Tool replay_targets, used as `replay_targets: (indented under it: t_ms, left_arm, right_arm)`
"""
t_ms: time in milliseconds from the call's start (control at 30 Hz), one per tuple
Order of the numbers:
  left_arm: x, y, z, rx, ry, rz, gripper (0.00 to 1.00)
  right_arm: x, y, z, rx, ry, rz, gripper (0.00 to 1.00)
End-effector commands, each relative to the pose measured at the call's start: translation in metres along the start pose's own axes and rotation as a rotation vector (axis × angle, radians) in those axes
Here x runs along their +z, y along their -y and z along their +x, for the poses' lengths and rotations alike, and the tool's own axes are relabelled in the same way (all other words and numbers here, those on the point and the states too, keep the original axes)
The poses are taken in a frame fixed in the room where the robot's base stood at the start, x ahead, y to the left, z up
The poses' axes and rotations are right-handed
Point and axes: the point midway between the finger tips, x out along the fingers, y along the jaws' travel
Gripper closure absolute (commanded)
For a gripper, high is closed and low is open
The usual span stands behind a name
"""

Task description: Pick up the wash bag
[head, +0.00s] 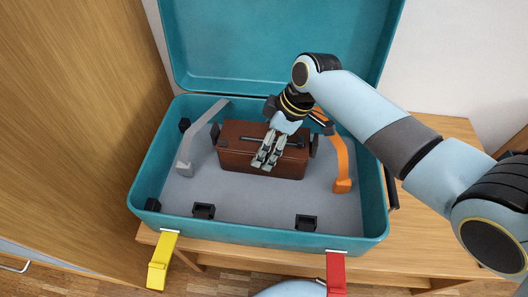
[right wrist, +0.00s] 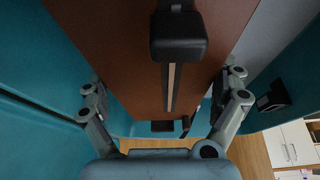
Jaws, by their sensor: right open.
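The wash bag (head: 235,159) is a brown box-shaped bag with black parts at its ends and a dark handle strip on top. It sits inside the open teal suitcase (head: 155,153), near the back middle. My right gripper (head: 266,162) is over the bag, its fingers reaching down in front of its top and front. In the right wrist view the brown bag (right wrist: 115,55) fills the space between the open fingers (right wrist: 164,85), one on each side. I cannot tell whether the fingers touch it. My left gripper is not in view.
A grey strap (head: 196,142) and an orange strap (head: 342,165) flank the bag. Yellow (head: 158,272) and red (head: 336,274) latches hang at the suitcase's front. The grey floor (head: 250,205) in front of the bag is mostly clear. A wooden cabinet (head: 80,120) stands close at left.

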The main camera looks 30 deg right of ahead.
Motion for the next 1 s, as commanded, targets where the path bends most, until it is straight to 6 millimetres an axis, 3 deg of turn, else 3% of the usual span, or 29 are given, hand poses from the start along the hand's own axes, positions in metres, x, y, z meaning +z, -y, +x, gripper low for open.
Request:
replay_targets:
  t_ms: [67, 500, 833, 1000]
  left_arm:
    - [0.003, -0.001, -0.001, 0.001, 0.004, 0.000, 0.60]
    - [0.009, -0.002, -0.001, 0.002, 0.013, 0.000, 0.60]
    - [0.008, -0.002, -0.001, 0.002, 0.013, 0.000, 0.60]
    - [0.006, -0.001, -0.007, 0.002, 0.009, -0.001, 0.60]
  right_arm:
    - [0.000, 0.000, -0.001, 0.001, 0.000, 0.000, 0.00]
    - [0.000, 0.000, -0.001, 0.001, 0.000, 0.000, 0.56]
    - [-0.001, -0.001, -0.003, 0.002, -0.001, -0.001, 0.57]
    - [-0.007, -0.001, -0.016, 0.004, -0.003, -0.002, 0.57]
